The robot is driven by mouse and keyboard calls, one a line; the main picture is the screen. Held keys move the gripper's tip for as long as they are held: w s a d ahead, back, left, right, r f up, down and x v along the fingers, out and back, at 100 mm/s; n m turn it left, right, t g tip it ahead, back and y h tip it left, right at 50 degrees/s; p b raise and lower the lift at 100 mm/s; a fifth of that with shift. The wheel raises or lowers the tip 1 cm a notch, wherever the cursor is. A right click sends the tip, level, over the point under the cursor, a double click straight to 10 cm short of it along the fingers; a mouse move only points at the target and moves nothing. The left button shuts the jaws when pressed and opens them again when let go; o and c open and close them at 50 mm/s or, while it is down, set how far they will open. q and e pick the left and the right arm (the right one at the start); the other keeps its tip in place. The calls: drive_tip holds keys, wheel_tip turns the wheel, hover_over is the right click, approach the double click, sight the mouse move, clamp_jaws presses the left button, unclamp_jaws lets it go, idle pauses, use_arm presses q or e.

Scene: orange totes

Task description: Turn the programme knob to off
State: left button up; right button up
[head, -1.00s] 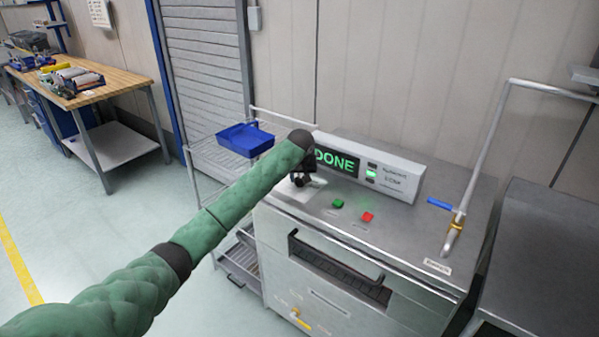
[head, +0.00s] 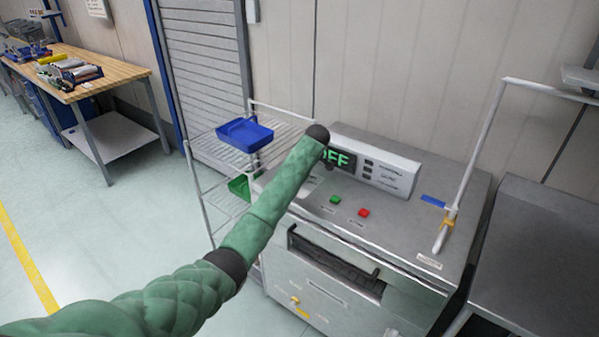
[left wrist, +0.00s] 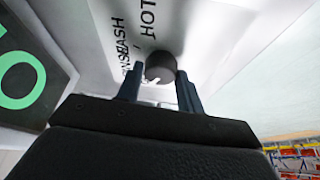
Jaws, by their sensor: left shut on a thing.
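The programme knob (left wrist: 160,67) is a dark round knob on a pale labelled plate in the left wrist view. My left gripper (left wrist: 158,88) has its two fingers on either side of it and is shut on it. Printed words by the knob include HOT and a partly covered WASH. In the head view my green left arm covers the knob and gripper. The machine's display (head: 338,158) shows green letters FF, with its left part hidden by the arm; a green O shows in the left wrist view. My right gripper is not in view.
A green button (head: 334,199) and a red button (head: 363,213) sit on the machine top. A wire rack holding a blue tray (head: 245,134) is at the left. A wooden bench (head: 90,77) stands farther left.

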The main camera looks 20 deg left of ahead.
use_arm(q)
drive_tip(key=shift+n+g, duration=0.3)
drive_tip(key=shift+n, duration=0.3)
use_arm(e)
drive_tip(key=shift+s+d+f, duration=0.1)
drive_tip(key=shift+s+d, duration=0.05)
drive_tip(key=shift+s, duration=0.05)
use_arm(q)
drive_tip(key=o, duration=1)
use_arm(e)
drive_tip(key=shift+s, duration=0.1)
use_arm(q)
drive_tip(key=shift+d+r, duration=0.1)
drive_tip(key=shift+r, duration=0.1)
drive_tip(key=shift+d+r+b, duration=0.15)
drive_tip(key=shift+r+b, duration=0.15)
drive_tip(key=shift+b, duration=0.05)
drive_tip(key=b+v, duration=0.2)
drive_tip(key=v, duration=0.4)
drive_tip(key=shift+r, duration=0.25)
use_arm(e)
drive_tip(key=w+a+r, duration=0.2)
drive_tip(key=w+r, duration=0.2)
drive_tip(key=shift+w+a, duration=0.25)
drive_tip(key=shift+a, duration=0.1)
use_arm(q)
drive_tip(key=shift+s+d, duration=0.1)
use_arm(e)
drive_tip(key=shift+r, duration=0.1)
